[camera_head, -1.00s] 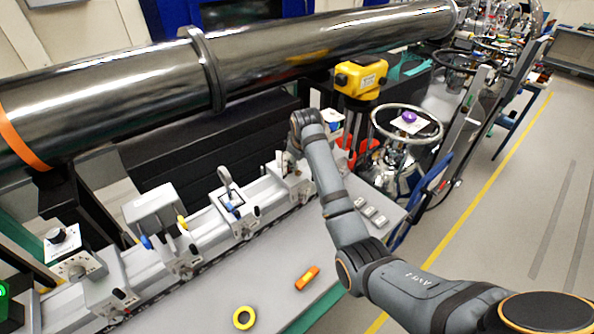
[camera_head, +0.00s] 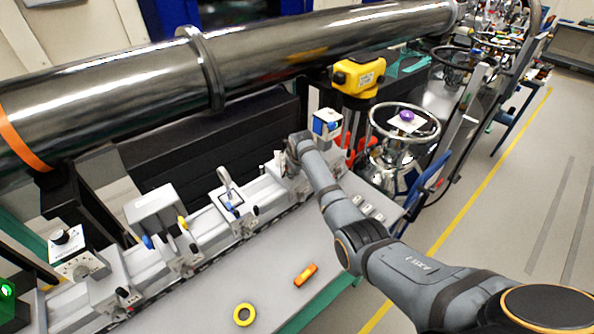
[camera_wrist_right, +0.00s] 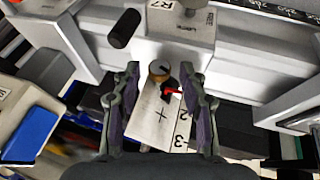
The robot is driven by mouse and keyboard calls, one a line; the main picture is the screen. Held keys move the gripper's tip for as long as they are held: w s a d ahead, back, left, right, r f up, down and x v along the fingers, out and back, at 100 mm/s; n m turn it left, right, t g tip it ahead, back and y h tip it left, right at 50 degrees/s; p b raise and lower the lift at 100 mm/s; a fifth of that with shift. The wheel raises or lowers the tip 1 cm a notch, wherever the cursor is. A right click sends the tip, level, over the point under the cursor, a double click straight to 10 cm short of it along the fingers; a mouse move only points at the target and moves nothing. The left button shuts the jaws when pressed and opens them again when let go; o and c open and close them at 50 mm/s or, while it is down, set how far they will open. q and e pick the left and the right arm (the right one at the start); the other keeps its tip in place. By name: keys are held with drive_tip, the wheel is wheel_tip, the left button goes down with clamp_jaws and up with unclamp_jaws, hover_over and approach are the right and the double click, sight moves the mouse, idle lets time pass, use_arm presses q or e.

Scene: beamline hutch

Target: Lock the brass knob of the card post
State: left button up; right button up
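The brass knob (camera_wrist_right: 158,72) shows near the middle of the right wrist view, with a dark mark on its face. Beside it are a red-tipped black pointer (camera_wrist_right: 172,90) and a pale plate (camera_wrist_right: 158,118) with a cross and numbers. My right gripper (camera_wrist_right: 160,68) is open, one finger on each side of the knob, with visible gaps. In the head view my right arm reaches down to the far part of the rail, where its wrist (camera_head: 299,146) hides most of the gripper and the knob. My left gripper is in neither view.
A blue-faced block (camera_head: 326,123) stands just behind my right wrist. Other rail carriers (camera_head: 232,203) line the rail to the left. A long dark pipe (camera_head: 300,45) runs above.

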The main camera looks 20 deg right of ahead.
clamp_jaws()
drive_tip(key=shift+d, duration=0.1)
drive_tip(key=shift+d+y, duration=0.15)
drive_tip(key=shift+y, duration=0.45)
drive_tip(key=shift+w+d+f+m+g+y+b, duration=0.15)
drive_tip(key=shift+m+g+y+b, duration=0.15)
drive_tip(key=shift+g+y+b, duration=0.3)
drive_tip(key=y+b, duration=0.1)
drive_tip(key=b, duration=0.2)
drive_tip(key=y+b, duration=0.1)
drive_tip(key=b, duration=0.1)
drive_tip(key=y+b, duration=0.1)
drive_tip(key=b, duration=0.2)
drive_tip(key=shift+d+f+m+g+y+b, duration=0.15)
drive_tip(key=shift+d+m+g+y+b, duration=0.15)
drive_tip(key=shift+m+g, duration=0.1)
drive_tip(key=shift+r+b, duration=0.2)
drive_tip(key=shift+b, duration=0.25)
